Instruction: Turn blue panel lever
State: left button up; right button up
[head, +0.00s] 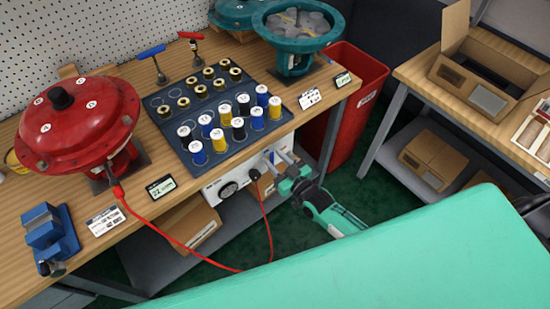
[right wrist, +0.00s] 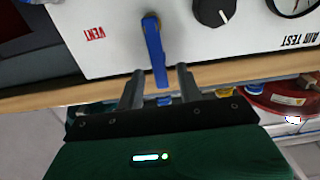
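The blue panel lever (right wrist: 155,52) shows in the right wrist view on the white panel (right wrist: 110,22), beside the red VENT label and a black knob. It hangs down in that picture, its free end between the two fingers of my right gripper (right wrist: 160,72). The fingers are open, one on each side with gaps. In the head view my right gripper (head: 280,160) is at the front of the white panel (head: 212,193) under the bench edge. There the lever is not clearly visible. My left gripper is in neither view.
The wooden bench (head: 160,215) overhangs the panel and holds a red actuator (head: 75,125), a dark tray (head: 165,98) of spools and a blue vise (head: 47,235). A red hose (head: 265,215) hangs from the panel. A red bin (head: 350,90) stands at the bench's right.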

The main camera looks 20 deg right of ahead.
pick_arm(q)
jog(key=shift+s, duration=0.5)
pick_arm(e)
jog(key=shift+w+a, duration=0.15)
jog(key=shift+w, duration=0.1)
grip_shut()
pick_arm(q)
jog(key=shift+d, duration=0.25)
